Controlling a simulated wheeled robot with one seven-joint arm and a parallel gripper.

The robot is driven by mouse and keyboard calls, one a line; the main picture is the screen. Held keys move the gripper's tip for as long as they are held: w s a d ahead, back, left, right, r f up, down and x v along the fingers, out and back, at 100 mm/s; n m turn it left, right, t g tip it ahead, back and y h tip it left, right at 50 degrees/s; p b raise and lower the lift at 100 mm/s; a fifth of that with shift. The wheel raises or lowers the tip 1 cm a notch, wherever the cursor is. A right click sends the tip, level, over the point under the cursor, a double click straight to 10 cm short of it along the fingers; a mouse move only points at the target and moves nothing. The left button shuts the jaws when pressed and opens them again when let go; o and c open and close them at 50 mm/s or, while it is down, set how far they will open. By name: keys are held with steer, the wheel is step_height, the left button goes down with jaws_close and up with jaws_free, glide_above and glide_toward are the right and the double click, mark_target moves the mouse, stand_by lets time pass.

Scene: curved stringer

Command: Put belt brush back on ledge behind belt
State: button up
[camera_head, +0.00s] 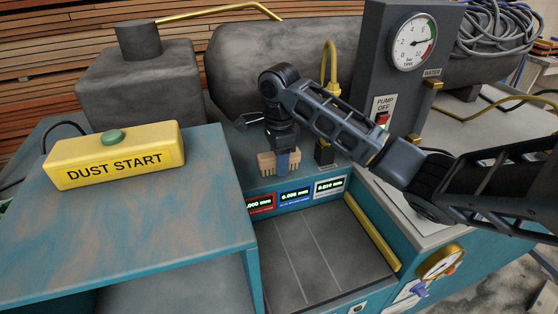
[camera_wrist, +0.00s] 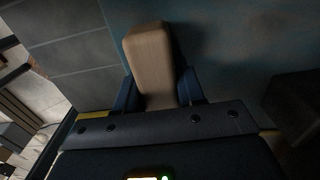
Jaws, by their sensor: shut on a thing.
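The belt brush (camera_head: 266,163) has a pale wooden body with bristles along its lower side. My gripper (camera_head: 283,161) points down, with its blue fingers shut on the brush. In the wrist view, the wooden back of the brush (camera_wrist: 150,60) sits between the two blue fingers of my gripper (camera_wrist: 158,92). The brush is over the teal ledge (camera_head: 262,186) behind the grey belt (camera_head: 310,255). I cannot tell whether the bristles touch the ledge. The fingers hide part of the brush.
A black block with a yellow hose (camera_head: 326,153) stands close to the right of the gripper. Lit displays (camera_head: 295,194) line the ledge's front face. A pump box with a gauge (camera_head: 410,45) stands behind right. A yellow DUST START box (camera_head: 115,158) sits on the left teal top.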

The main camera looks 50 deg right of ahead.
steer(key=o, duration=1)
steer(key=shift+f, duration=0.1)
step_height(320, 180, up, 12)
steer(key=shift+r+p, duration=0.15)
steer(key=shift+p, duration=0.85)
